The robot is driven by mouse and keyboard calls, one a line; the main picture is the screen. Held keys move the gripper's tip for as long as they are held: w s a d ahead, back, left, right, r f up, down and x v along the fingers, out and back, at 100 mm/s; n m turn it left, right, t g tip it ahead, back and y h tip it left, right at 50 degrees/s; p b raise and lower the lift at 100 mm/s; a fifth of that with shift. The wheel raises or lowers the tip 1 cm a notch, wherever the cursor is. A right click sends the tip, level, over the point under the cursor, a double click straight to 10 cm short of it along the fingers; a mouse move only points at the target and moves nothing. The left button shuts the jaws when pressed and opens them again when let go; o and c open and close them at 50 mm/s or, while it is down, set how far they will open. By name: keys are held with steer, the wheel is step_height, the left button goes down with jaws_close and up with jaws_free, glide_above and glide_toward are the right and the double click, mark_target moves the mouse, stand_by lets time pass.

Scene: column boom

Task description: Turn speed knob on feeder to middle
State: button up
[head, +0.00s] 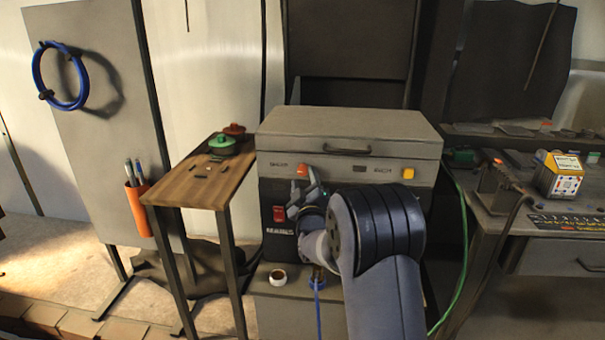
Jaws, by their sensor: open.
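The feeder (348,128) is a grey box with a lid and a handle, standing in the middle of the head view. Its front panel has an orange control (302,170) at upper left, a yellow control (408,173) at upper right and a red switch (279,213) at lower left. Small labels beside them are too small to read. My gripper (303,192) is open in front of the panel, below the orange control and right of the red switch. My wrist and forearm cover much of the panel's middle and right. I cannot make out the speed knob or its setting; contact is unclear.
A narrow wooden side table (205,180) with green and red lidded pots stands close on the left. A workbench (500,215) with a boxed item (565,180) is on the right. A white roll (278,277) and blue cord lie below the panel.

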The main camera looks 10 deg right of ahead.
mark_target(303, 169)
steer(key=shift+x, duration=1.45)
steer(key=shift+c, duration=0.3)
steer(key=c, duration=0.9)
